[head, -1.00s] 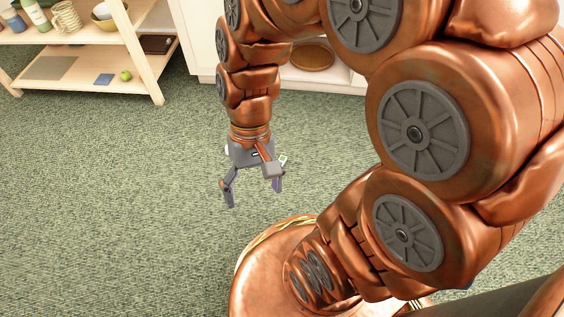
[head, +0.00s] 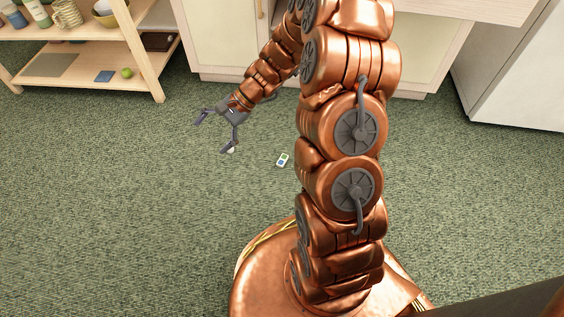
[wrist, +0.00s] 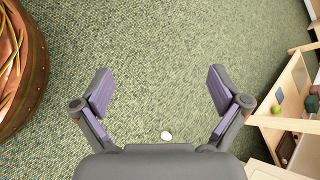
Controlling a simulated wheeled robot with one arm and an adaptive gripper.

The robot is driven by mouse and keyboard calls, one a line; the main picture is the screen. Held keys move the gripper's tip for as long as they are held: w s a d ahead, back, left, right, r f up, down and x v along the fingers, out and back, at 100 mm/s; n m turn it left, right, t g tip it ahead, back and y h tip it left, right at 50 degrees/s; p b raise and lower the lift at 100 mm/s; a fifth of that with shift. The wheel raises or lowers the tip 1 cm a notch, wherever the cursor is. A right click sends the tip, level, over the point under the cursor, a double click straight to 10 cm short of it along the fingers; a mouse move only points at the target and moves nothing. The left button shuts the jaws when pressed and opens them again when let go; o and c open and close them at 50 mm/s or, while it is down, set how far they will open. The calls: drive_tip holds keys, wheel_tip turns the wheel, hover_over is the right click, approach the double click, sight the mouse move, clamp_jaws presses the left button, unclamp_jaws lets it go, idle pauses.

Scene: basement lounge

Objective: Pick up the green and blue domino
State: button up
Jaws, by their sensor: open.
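The domino (head: 283,160) is a small white tile with a green and a blue patch. It lies on the carpet in the head view, left of my arm. I cannot make it out in the wrist view. My gripper (head: 211,136) is open and empty, to the left of the domino and apart from it. In the wrist view my gripper (wrist: 161,90) shows two spread fingers with purple pads and only carpet between their tips.
A small white rounded object (wrist: 166,135) shows on the carpet near my gripper's palm. A wooden shelf (head: 75,77) with a green apple (head: 127,73) stands at the back left. Pale cabinets (head: 222,45) stand behind. The carpet (head: 120,200) at the left is open.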

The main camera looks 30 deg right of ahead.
drive_tip(key=w+d+f+m+t, duration=0.3)
drive_tip(key=w+d+f+m, duration=0.3)
drive_tip(key=d+f, duration=0.3)
drive_tip(key=m+t+h+b, duration=0.2)
drive_tip(key=m+t+h, duration=0.3)
drive_tip(key=m, duration=0.6)
approach(282, 159)
drive_tip(key=shift+w+a+r+g+h, duration=0.25)
drive_tip(key=shift+w+a+g+h, duration=0.3)
drive_tip(key=shift+w+g, duration=0.15)
drive_tip(key=shift+f, duration=0.3)
drive_tip(key=b+x, duration=0.4)
drive_tip(key=x, duration=0.2)
drive_tip(key=shift+w+a+f, duration=0.1)
drive_tip(key=shift+w+f, duration=0.05)
drive_tip(key=shift+f, duration=0.15)
drive_tip(key=shift+w+a+f, duration=0.1)
drive_tip(key=shift+w, duration=0.15)
